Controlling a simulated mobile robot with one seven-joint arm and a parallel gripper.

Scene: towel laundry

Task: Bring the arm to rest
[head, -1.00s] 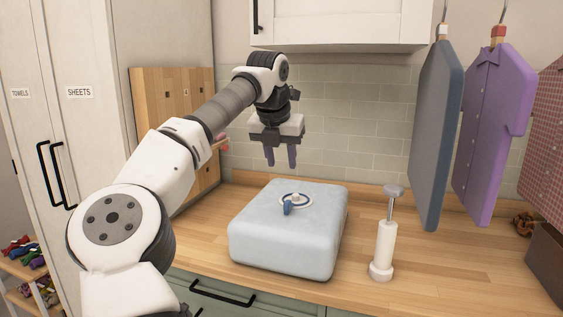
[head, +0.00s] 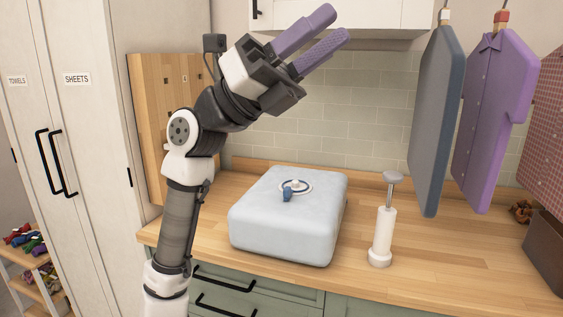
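My arm stands raised at the left of the head view. My gripper (head: 334,24) is high up, in front of the white wall cabinet, and points up and to the right. Its two purple fingers are apart with a gap between them, and nothing shows in the gap. It is clear of everything on the counter.
A pale blue padded block (head: 288,228) with a round valve on top (head: 294,187) lies on the wooden counter (head: 450,270). A white hand pump (head: 383,240) stands upright beside it. Blue (head: 436,120) and purple (head: 490,125) garments hang at the right. Tall cabinets (head: 85,140) stand at the left.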

